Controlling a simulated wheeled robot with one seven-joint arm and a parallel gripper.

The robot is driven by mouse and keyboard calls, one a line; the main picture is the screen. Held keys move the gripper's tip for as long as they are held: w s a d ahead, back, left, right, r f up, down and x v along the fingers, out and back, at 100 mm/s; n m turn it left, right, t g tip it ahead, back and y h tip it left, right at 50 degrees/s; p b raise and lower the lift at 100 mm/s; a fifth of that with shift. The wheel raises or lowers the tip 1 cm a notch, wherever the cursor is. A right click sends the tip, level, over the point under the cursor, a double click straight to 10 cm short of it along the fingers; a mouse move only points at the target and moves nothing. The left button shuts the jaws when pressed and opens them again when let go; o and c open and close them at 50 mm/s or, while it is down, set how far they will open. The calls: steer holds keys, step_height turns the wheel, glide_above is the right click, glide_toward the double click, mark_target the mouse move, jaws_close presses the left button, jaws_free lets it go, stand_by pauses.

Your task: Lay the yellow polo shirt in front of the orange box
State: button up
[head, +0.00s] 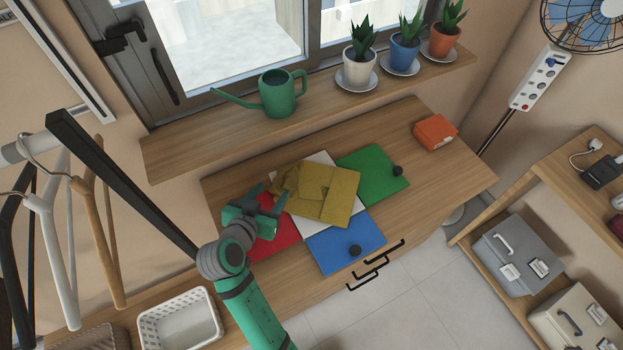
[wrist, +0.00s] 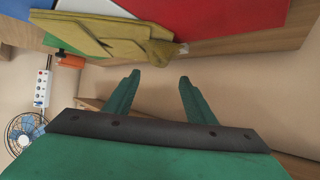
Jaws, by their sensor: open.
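The yellow polo shirt (head: 328,197) lies folded and partly bunched on the colored mats in the middle of the dresser top. It also shows at the top of the wrist view (wrist: 105,34). The orange box (head: 435,132) sits near the back right of the dresser, apart from the shirt. It shows small in the wrist view (wrist: 71,61). My gripper (head: 266,196) is at the shirt's left end, over the red mat. In the wrist view its fingers (wrist: 156,82) are spread with nothing between them. Whether a fingertip touches the shirt cannot be told.
Red (head: 270,240), white (head: 302,227), blue (head: 345,246) and green (head: 372,172) mats lie on the dresser top (head: 455,181). Black knobs (head: 397,170) sit on the green and blue ones. Bare wood lies before the orange box. A sill above holds a watering can (head: 279,95) and plants.

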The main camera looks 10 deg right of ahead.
mark_target(285, 179)
steer(key=x, duration=0.4)
steer(key=shift+w+f, duration=0.1)
steer(key=shift+w, duration=0.05)
steer(key=shift+x, duration=2.75)
steer(key=shift+s+d+f, duration=0.1)
steer(key=shift+s+f, duration=0.05)
steer(key=shift+s, duration=0.1)
jaws_close()
